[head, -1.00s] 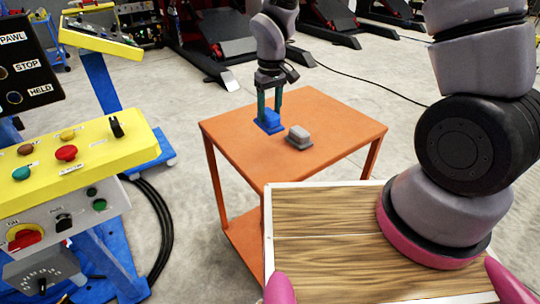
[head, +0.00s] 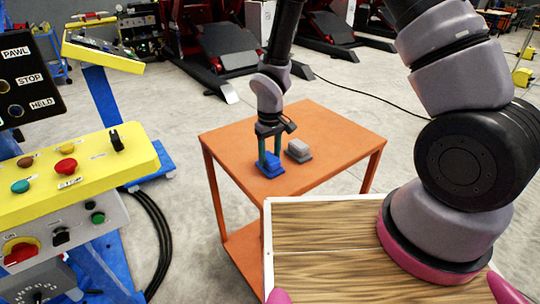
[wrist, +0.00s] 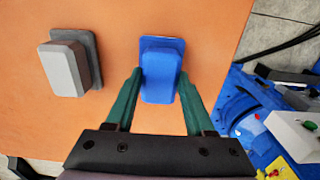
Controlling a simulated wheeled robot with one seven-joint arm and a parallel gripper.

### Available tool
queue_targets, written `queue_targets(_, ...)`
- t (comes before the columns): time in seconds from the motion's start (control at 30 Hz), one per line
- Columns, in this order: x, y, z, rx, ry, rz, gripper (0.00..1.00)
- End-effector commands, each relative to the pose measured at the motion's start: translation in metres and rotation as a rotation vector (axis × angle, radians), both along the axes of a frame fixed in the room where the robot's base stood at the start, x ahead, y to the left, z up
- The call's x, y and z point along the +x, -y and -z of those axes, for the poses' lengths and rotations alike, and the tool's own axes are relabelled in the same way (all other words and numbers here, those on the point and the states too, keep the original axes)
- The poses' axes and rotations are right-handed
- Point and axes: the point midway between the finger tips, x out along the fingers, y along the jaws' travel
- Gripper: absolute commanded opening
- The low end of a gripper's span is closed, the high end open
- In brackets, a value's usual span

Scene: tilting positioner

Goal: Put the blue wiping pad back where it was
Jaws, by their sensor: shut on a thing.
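The blue wiping pad (head: 269,166) is at the left part of the orange table (head: 335,130), in front and to the left of a grey pad. My gripper (head: 270,156) is shut on it from above, with one green finger on each side. In the wrist view the blue pad (wrist: 161,75) sits upright between the fingertips (wrist: 160,85), its wider base plate showing at the far end. I cannot tell whether its base touches the table top or hangs just above it.
The grey pad (head: 299,150) stands on the table close to the blue one; in the wrist view it is to the left (wrist: 68,65). A yellow control console (head: 75,165) stands left of the table. Much of the right table top is clear.

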Motion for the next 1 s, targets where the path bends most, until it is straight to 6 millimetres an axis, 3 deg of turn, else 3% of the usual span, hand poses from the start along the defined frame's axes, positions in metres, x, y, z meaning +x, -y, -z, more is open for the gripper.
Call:
queue_targets(0.03,0.0,0.0,0.0,0.0,0.0,0.0,0.0)
queue_targets(0.07,0.0,0.0,0.0,0.0,0.0,0.0,0.65)
queue_targets(0.1,0.0,0.0,0.0,0.0,0.0,0.0,0.81)
queue_targets(0.13,0.0,0.0,0.0,0.0,0.0,0.0,0.84)
queue_targets(0.43,0.0,0.0,-0.001,0.0,0.0,0.0,0.84)
queue_targets(0.57,0.001,-0.001,-0.011,0.002,0.001,0.0,0.84)
queue_targets(1.0,0.001,0.0,-0.098,0.002,0.003,0.001,0.84)
